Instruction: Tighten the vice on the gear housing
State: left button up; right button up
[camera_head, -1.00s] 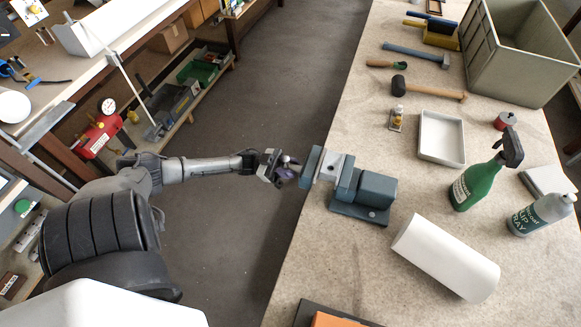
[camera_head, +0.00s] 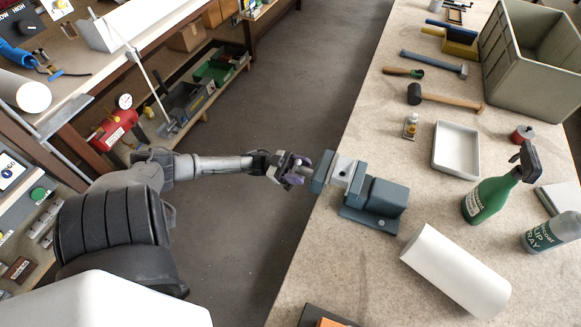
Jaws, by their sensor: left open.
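The blue-grey vice (camera_head: 383,200) is mounted at the left edge of the workbench, with its front jaw (camera_head: 322,171) facing my left arm. A light grey block with a dark hole, apparently the gear housing (camera_head: 343,168), sits between the vice jaws. Whether both jaws press on it cannot be told. My left gripper (camera_head: 297,171) is open just left of the front jaw, beyond the bench edge. Its purple-tipped fingers are around or beside a small light part, apparently the vice's handle end. Contact is too small to tell. My right gripper is not in view.
A mallet (camera_head: 445,100) and a large grey crate (camera_head: 535,75) are farther back. The floor left of the bench is clear.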

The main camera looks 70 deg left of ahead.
pick_arm(q)
jog(key=b+v, duration=0.2)
jog(key=v, duration=1.1)
jog(key=shift+s, duration=0.2)
jog(key=shift+a+f, duration=0.1)
jog(key=shift+a, duration=0.05)
